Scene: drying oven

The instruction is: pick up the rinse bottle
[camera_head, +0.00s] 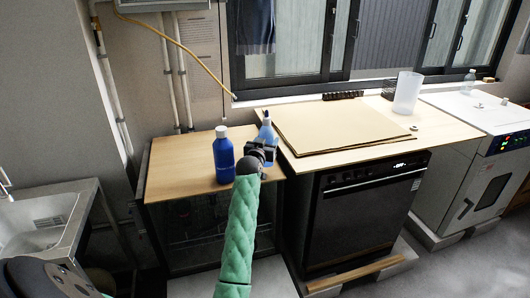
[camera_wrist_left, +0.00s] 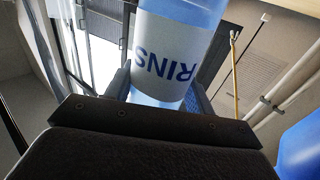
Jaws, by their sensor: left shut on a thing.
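The rinse bottle (camera_head: 266,130) is a pale blue bottle at the right end of the low wooden-topped cabinet. In the left wrist view the rinse bottle (camera_wrist_left: 170,50) fills the upper middle, its label reading "RINS" upside down. My left gripper (camera_head: 261,154) is shut on it, with a finger on each side of the bottle. My gripper and forearm hide the bottle's lower part in the head view, so I cannot tell whether its base touches the cabinet top. My right gripper is not in view.
A dark blue bottle (camera_head: 223,155) with a white cap stands just left of the rinse bottle. A higher wooden counter (camera_head: 440,128) with a brown board (camera_head: 335,122) lies to the right, above a black oven (camera_head: 365,205). A sink (camera_head: 45,230) is at the left.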

